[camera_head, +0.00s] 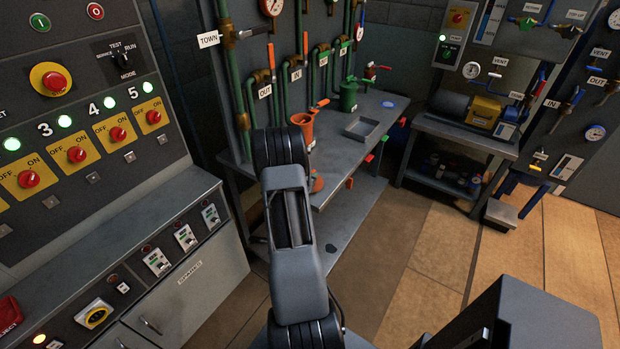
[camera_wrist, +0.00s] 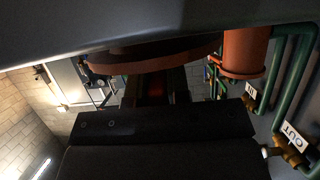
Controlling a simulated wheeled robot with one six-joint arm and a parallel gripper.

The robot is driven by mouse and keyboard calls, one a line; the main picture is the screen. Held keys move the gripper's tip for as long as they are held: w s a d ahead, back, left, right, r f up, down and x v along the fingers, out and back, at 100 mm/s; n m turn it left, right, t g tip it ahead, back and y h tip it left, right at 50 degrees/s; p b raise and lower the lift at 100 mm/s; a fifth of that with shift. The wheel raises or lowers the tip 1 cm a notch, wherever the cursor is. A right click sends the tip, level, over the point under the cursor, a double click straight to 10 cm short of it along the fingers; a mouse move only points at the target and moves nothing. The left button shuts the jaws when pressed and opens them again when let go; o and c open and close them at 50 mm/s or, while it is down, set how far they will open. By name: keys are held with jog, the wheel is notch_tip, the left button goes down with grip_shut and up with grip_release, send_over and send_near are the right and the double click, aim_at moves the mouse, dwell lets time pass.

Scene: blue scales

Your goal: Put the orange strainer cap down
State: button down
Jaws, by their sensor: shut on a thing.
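The orange strainer cap (camera_wrist: 165,53) is a round disc at the top middle of the wrist view. My gripper (camera_wrist: 155,88) is shut on it from the side. In the head view a small part of the cap (camera_head: 317,184) shows beside my arm, near the bench's front edge; my arm hides the rest and the jaws. Whether the cap touches the bench I cannot tell. The orange strainer body (camera_head: 303,127) stands on the bench behind my arm; it also shows right of the cap in the wrist view (camera_wrist: 246,52).
The grey bench (camera_head: 345,158) has bare top to the right of my arm. Green pipes with valves rise behind. A switch cabinet (camera_head: 90,220) stands close on the left.

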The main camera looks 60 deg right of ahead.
jog(key=shift+f, duration=0.15)
jog(key=shift+f, duration=0.1)
jog(key=shift+f, duration=0.15)
jog(key=c, duration=1.1)
grip_release()
